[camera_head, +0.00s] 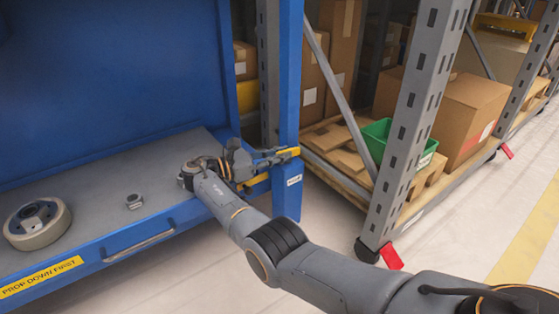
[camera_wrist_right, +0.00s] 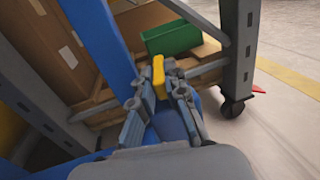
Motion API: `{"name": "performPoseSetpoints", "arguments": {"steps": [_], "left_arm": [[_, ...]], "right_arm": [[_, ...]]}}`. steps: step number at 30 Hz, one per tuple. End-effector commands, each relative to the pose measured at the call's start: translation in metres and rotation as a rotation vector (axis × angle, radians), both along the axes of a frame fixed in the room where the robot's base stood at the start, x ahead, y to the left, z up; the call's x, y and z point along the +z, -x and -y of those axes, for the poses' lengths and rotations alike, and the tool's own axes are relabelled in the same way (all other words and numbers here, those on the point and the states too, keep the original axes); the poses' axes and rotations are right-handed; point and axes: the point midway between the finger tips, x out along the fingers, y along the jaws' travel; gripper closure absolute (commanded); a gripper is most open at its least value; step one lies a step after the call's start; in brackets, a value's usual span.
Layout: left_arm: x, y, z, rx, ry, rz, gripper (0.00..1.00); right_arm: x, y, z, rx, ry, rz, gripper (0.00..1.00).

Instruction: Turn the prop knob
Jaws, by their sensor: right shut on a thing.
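The prop knob (camera_head: 293,152), a small yellow piece, is at the blue corner post on the right of the blue bench. In the right wrist view, the yellow knob (camera_wrist_right: 158,77) stands between the two fingers. My right gripper (camera_head: 277,155) reaches along the bench's right end, and its fingers are shut on the knob. It also shows in the right wrist view (camera_wrist_right: 161,88). The fingers cover part of the knob, so its full shape is hidden. My left gripper is in neither view.
The blue post (camera_head: 288,75) rises beside the gripper. On the bench top (camera_head: 90,190) are a round wheel-like part (camera_head: 37,223) and a small metal nut (camera_head: 134,201). A "PROP DOWN FIRST" label (camera_head: 42,276) is on the front edge. A grey rack (camera_head: 415,120) with boxes and a green bin (camera_head: 378,135) stands right.

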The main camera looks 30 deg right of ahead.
Motion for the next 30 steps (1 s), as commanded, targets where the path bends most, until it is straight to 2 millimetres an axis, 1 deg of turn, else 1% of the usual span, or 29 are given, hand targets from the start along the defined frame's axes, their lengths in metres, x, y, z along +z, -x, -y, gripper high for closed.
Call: {"name": "performPoseSetpoints", "arguments": {"steps": [4, 15, 16, 19, 30], "left_arm": [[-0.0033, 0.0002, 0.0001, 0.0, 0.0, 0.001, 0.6], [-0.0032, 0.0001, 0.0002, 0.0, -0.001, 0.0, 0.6], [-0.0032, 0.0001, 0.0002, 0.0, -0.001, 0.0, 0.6], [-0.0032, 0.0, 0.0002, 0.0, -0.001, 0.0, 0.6], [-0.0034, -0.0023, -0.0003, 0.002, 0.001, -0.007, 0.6]], "right_arm": [[-0.0022, 0.0006, 0.0016, -0.014, -0.002, -0.003, 1.0], [-0.0021, 0.0008, 0.002, -0.017, -0.003, -0.003, 1.0], [-0.0022, 0.0008, 0.002, -0.017, -0.003, -0.003, 0.85], [-0.002, 0.0007, 0.0018, -0.016, -0.003, -0.003, 0.65], [0.0018, -0.0001, 0.0009, -0.014, -0.001, 0.0, 0.64]]}}
